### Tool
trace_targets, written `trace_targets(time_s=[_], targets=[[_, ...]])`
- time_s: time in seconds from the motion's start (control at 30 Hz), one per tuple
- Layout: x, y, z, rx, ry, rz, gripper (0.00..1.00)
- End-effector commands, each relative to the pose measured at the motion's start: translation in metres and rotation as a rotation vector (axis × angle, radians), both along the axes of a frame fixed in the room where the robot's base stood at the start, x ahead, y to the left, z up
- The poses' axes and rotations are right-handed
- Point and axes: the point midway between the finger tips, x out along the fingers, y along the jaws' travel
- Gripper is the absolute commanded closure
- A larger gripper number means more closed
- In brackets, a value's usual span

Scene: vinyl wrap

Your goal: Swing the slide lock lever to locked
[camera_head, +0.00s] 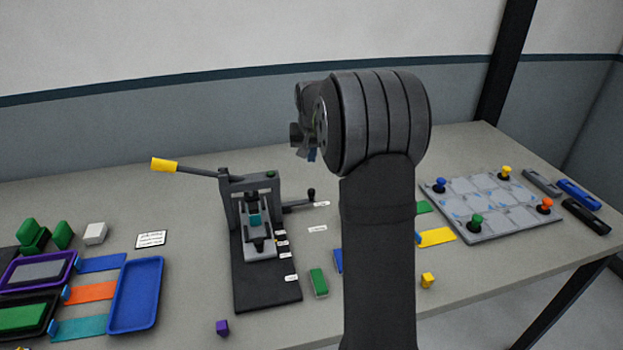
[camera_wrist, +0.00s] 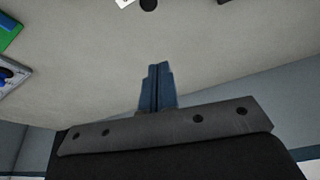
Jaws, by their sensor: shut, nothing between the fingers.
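The dark slide lock lever (camera_head: 298,204) sticks out from the right side of a grey hand press (camera_head: 240,200), with an upright black knob at its end beside a small white label (camera_head: 322,204). In the wrist view, a black round knob (camera_wrist: 148,5) and a white label (camera_wrist: 123,3) show at the top edge. My gripper (camera_wrist: 157,68) is shut, its blue fingers together and empty. It is apart from the knob. In the head view, my wrist hides most of the gripper, which is above the bench behind the lever.
The press has a long raised handle with a yellow grip (camera_head: 164,165) at left. Blue (camera_head: 133,330) and purple-rimmed (camera_head: 70,262) trays lie at left. A patterned board (camera_head: 490,210) with coloured knobs lies at right. My arm hides part of the middle bench (camera_head: 200,200).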

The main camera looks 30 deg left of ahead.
Motion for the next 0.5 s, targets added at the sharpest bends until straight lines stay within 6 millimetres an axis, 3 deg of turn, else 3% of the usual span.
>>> trace_targets(time_s=[0.17, 0.5], targets=[[0.005, 0.003, -0.018, -0.003, 0.003, 0.0, 1.0], [0.025, 0.015, -0.087, -0.003, 0.004, 0.0, 1.0]])
